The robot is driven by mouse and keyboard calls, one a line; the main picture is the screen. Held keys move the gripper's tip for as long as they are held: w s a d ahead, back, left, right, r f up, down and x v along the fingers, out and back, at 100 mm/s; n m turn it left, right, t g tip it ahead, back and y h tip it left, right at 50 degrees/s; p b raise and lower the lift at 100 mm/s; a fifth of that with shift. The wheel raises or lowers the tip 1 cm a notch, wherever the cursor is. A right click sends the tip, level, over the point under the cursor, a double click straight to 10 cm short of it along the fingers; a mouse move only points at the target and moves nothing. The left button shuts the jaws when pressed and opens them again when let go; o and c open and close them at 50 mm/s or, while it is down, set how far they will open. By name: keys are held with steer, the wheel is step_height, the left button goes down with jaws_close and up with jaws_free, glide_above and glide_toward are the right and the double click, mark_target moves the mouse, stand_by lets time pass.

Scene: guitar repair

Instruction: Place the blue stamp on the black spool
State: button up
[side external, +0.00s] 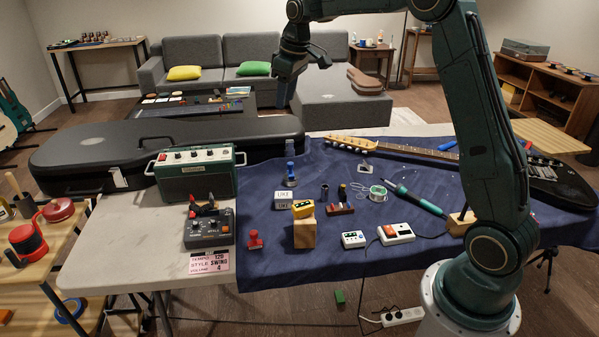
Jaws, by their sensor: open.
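The blue stamp (290,175) stands upright on the blue cloth, right of the green amplifier, with its blue handle up. A small dark upright cylinder (325,192) stands to its right; it may be the black spool, but it is too small to be sure. My gripper (304,70) is open and empty, high above the far side of the table. It is well apart from the stamp and the cylinder.
Near the stamp are a white box (282,200), a yellow device on a wooden block (304,232), a red stamp (254,240) and a solder coil (378,193). A soldering iron (420,200) and guitar (430,152) lie right. A black case (150,150) lies behind the amplifier (196,172).

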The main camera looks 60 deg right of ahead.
steer(key=s+a+r+m+t, duration=0.1)
steer(key=s+a+r, duration=0.35)
steer(key=s, duration=0.35)
steer(key=s+a+r, duration=0.3)
steer(key=s+a, duration=0.3)
steer(key=s, duration=0.2)
steer(key=s+a+f+t, duration=0.1)
steer(key=s+a+f, duration=0.1)
steer(key=s, duration=0.7)
steer(key=s+a+f+m+t, duration=0.1)
steer(key=s+f, duration=0.3)
steer(key=s, duration=0.5)
steer(key=shift+s+a+f+m, duration=0.15)
steer(key=shift+s+a+m, duration=0.15)
steer(key=shift+a, duration=0.5)
